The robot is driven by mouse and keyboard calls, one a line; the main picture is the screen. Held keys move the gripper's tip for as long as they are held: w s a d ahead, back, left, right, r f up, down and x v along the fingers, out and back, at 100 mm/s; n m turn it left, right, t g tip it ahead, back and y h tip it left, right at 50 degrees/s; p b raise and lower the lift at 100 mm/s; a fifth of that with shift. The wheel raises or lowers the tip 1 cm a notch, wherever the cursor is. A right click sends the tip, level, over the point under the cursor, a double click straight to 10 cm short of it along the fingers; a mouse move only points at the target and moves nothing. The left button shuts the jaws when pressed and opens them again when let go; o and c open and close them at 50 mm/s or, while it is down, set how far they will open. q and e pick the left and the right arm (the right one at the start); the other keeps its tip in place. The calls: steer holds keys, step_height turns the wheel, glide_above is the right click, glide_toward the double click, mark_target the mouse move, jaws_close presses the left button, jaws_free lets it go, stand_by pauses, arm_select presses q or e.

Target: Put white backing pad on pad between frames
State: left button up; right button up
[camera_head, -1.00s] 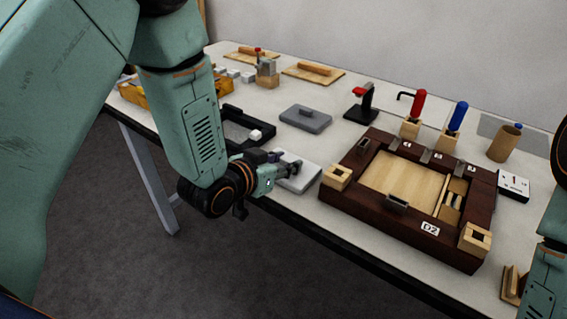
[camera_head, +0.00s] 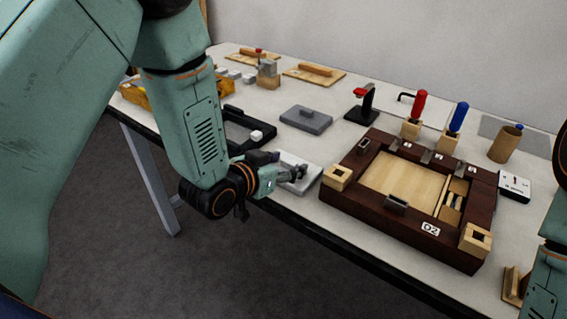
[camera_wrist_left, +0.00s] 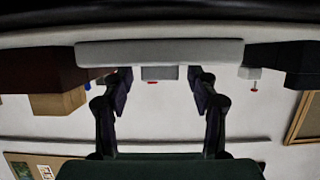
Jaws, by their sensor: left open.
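The white backing pad (camera_head: 312,186) lies flat near the table's front edge, left of the dark brown frame (camera_head: 455,256). My left gripper (camera_head: 299,172) is over it and hides part of it. In the left wrist view, which looks upside down, the pad (camera_wrist_left: 160,52) shows as a pale slab with a small grey grip block (camera_wrist_left: 160,74). The open fingers (camera_wrist_left: 160,90) stand on either side of that block, with a gap each side. A grey pad (camera_head: 306,120) with a raised grip lies farther back, between the black frame (camera_head: 262,146) and the brown frame. My right gripper is out of view.
A small white block (camera_head: 256,135) sits by the black frame. A black stand with a red top (camera_head: 363,101), red tool (camera_head: 418,105), blue tool (camera_head: 458,117) and cardboard tube (camera_head: 506,144) stand behind the brown frame. Table space around the grey pad is clear.

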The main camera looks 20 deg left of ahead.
arm_select(q)
steer(key=shift+r, duration=0.15)
steer(key=shift+s+a+r, duration=0.15)
steer(key=shift+s+r, duration=0.05)
steer(key=shift+p+v, duration=1.35)
steer(key=shift+v, duration=4.4)
steer(key=s+f+n+g+y, duration=0.2)
steer(key=s+f+g, duration=0.55)
steer(key=f, duration=0.65)
steer(key=s+a+f+n+g+y, duration=0.1)
steer(key=s+f+g, duration=0.1)
steer(key=s+f, duration=0.3)
steer(key=s+a+f+n+g+y, duration=0.1)
steer(key=s+f, duration=0.4)
steer(key=s, duration=0.9)
steer(key=shift+a+g+y, duration=0.3)
steer(key=shift+a+g, duration=0.55)
steer(key=shift+g, duration=0.3)
